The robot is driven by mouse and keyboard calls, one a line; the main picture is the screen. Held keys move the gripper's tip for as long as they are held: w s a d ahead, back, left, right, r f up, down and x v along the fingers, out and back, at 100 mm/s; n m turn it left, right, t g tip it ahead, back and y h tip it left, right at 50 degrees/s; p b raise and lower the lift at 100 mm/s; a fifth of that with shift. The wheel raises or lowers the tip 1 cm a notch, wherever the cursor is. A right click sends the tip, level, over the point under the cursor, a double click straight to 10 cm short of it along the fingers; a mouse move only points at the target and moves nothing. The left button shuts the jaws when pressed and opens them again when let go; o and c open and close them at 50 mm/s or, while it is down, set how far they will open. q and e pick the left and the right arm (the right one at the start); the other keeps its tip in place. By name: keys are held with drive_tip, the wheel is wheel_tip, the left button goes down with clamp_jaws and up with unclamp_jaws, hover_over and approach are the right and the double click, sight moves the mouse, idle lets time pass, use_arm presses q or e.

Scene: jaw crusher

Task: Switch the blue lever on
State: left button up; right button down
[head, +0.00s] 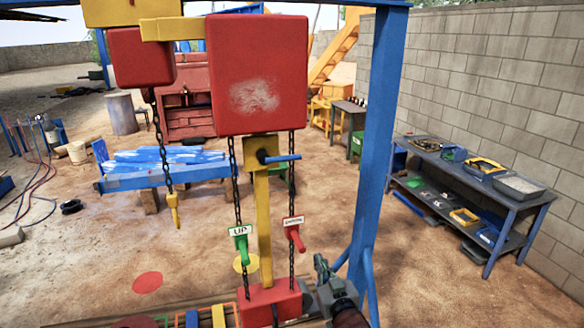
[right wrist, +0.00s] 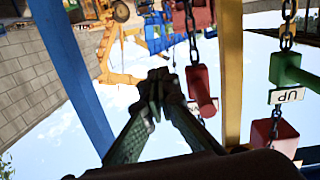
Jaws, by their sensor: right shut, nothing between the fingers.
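The blue lever (head: 281,158) is in the head view, on a yellow box (head: 256,150) under the big red block. Its handle sticks out to the right, about level. My right gripper (head: 320,259) is low, right of the yellow post, well below the lever and apart from it. In the right wrist view, which is upside down, its fingers (right wrist: 158,82) are shut and empty. I cannot make out the blue lever for certain in that view. My left gripper is not in view.
A green "UP" handle (head: 240,241) and a red handle (head: 295,238) hang on chains below the red block (head: 258,75). The red handle (right wrist: 201,90) is near my fingers in the wrist view. A blue post (head: 377,150) stands to the right.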

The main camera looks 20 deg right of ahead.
wheel_tip(320, 180, up, 6)
drive_tip(key=s, duration=0.2)
drive_tip(key=t+y, duration=0.1)
drive_tip(key=t, duration=0.6)
approach(291, 159)
wheel_tip(291, 159, up, 5)
drive_tip(key=s, duration=0.3)
drive_tip(key=shift+w+a, duration=0.1)
drive_tip(key=shift+w, duration=0.1)
drive_tip(key=p+x, duration=0.4)
drive_tip(key=x, duration=0.5)
drive_tip(key=shift+w+r, duration=0.1)
drive_tip(key=shift+r, duration=0.05)
drive_tip(key=f, duration=0.1)
drive_tip(key=w+f+p, duration=0.1)
drive_tip(key=shift+w+f, duration=0.15)
drive_tip(key=shift+f, duration=0.25)
drive_tip(key=shift+w+a+f, duration=0.1)
drive_tip(key=shift+f, duration=0.5)
